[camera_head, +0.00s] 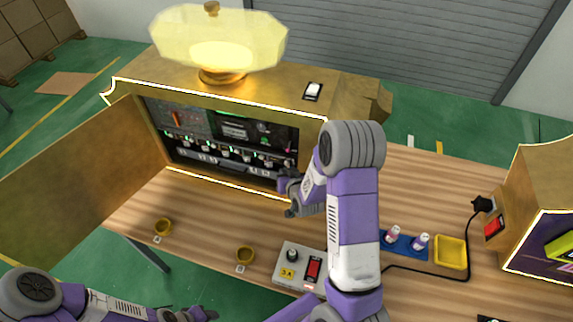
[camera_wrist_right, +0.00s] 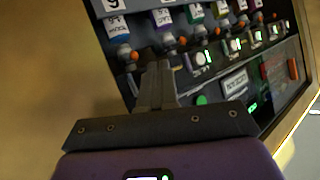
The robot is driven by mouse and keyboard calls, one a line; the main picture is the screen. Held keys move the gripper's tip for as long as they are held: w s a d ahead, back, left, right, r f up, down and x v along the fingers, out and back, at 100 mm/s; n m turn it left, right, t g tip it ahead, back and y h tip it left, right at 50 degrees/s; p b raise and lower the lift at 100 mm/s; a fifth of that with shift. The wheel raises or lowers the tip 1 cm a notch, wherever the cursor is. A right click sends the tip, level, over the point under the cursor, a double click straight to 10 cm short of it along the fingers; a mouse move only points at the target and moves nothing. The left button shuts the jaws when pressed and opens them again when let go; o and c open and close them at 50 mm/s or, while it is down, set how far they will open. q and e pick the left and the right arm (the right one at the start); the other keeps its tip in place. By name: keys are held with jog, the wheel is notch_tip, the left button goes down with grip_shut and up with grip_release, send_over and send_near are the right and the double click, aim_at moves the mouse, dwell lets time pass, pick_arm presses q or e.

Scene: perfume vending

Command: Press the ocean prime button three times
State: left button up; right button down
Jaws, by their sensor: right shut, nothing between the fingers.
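The golden perfume machine (camera_head: 215,97) stands open on the wooden table, with a dark panel (camera_head: 235,135) inside. In the right wrist view the panel shows a row of labelled bottles with a blue one (camera_wrist_right: 117,27), orange knobs, and small white units with green lights (camera_wrist_right: 203,58). The labels are too small to read, so I cannot tell which button is ocean prime. My right gripper (camera_head: 288,188) is shut and empty in front of the panel's right end. Its fingertips (camera_wrist_right: 157,62) are close to the row; contact is unclear. My left gripper (camera_head: 190,315) is low at the bottom edge.
The machine's open door (camera_head: 75,175) extends left. A black cable runs to the right-hand box.

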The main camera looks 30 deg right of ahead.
pick_arm(q)
jog(key=shift+f+b, duration=0.65)
jog(key=shift+f, duration=0.05)
pick_arm(e)
jog(key=s+a, duration=0.3)
jog(key=shift+s+a, duration=0.15)
jog(key=shift+a, duration=0.25)
dwell(1.8)
